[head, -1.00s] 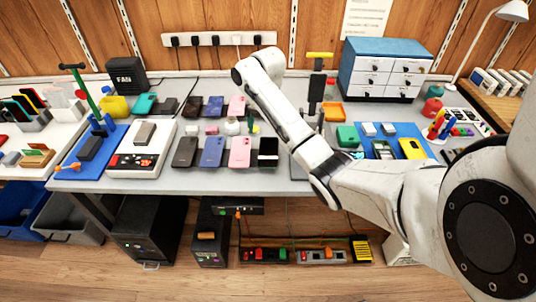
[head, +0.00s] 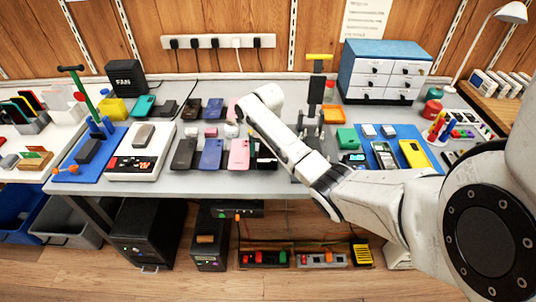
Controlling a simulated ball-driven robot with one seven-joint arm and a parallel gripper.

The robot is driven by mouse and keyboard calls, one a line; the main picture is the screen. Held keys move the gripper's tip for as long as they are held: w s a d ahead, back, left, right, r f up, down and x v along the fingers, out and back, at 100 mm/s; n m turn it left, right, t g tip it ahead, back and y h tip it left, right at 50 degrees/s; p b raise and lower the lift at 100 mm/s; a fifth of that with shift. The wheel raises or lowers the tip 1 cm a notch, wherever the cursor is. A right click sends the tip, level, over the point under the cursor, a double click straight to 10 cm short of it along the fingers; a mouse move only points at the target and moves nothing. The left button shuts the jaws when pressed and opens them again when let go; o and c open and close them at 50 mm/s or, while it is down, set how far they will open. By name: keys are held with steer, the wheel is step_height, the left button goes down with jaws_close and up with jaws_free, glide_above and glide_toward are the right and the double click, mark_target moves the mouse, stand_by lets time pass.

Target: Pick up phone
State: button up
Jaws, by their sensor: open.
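A front row of phones lies on the grey bench: a dark phone (head: 184,153), a blue phone (head: 211,154), a pink phone (head: 239,154) and a black phone (head: 265,163). My arm partly covers the black phone. A back row holds a dark phone (head: 193,108), a navy phone (head: 214,107) and a pink phone, partly behind the arm. The far end of my arm hangs above the right part of these rows. My gripper is hidden behind the arm, and no fingers can be made out. I cannot tell which phone is meant.
A white console (head: 140,163) and a blue mat (head: 70,172) lie left of the phones. A dark stand with a yellow top (head: 319,57) stands behind my arm. A blue drawer cabinet (head: 385,47) is at the back right. A yellow phone (head: 414,153) lies on the right mat.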

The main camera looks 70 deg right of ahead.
steer(key=c, duration=1.2)
steer(key=shift+o, duration=0.2)
steer(key=shift+r, duration=0.1)
